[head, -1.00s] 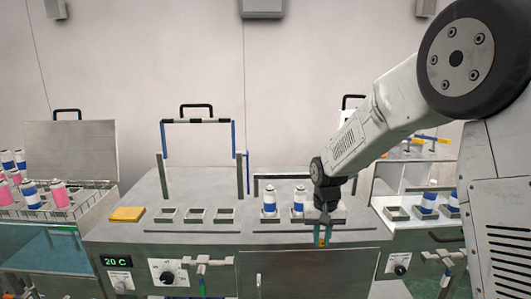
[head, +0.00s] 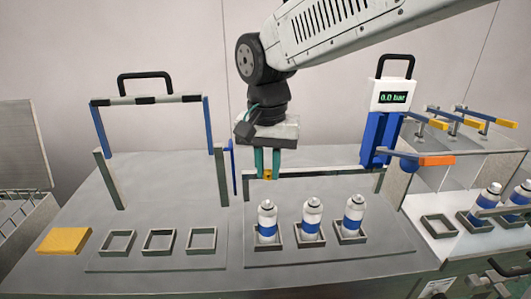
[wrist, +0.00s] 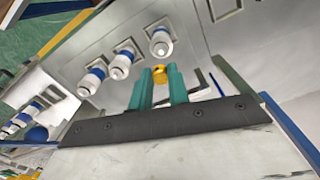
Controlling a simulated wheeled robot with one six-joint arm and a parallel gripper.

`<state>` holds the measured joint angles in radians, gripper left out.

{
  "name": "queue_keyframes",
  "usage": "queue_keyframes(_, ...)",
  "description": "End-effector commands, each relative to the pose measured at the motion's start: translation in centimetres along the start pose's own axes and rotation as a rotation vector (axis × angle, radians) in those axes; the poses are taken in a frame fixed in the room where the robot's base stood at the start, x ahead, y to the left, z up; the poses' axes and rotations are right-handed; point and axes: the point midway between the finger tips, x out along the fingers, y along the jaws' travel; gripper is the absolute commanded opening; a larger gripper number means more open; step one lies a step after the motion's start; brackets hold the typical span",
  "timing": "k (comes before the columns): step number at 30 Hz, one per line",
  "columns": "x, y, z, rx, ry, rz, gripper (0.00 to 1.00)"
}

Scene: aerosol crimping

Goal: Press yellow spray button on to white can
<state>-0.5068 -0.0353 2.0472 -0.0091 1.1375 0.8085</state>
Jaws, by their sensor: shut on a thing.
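Three white cans with blue bands stand upright in square holders: left can (head: 267,216), middle can (head: 312,213) and right can (head: 355,209). My gripper (head: 267,176) has teal fingers pointing down, shut on a small yellow spray button (head: 267,175). In the head view it appears above the left can's top, with a gap. In the wrist view, the button (wrist: 158,75) sits between the fingertips, apart from the nearest can (wrist: 160,44). The exact depth between button and can is unclear.
Empty square holders (head: 158,242) and a yellow block (head: 64,241) lie to the left. A blue-barred frame (head: 96,132) stands behind them. A blue stand with a 0.0 bar display (head: 393,97) and an orange-tipped lever (head: 437,160) rise at the right. More cans (head: 482,209) stand far right.

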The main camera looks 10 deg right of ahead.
Motion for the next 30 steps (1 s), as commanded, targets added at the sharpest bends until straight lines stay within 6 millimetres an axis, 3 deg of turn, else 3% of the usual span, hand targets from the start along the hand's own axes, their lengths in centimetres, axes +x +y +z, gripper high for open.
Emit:
queue_keyframes(18,4.9,-0.1,0.1,0.000,-0.001,0.001,0.00)
queue_keyframes(30,6.1,-0.1,0.0,0.001,0.000,0.000,0.00)
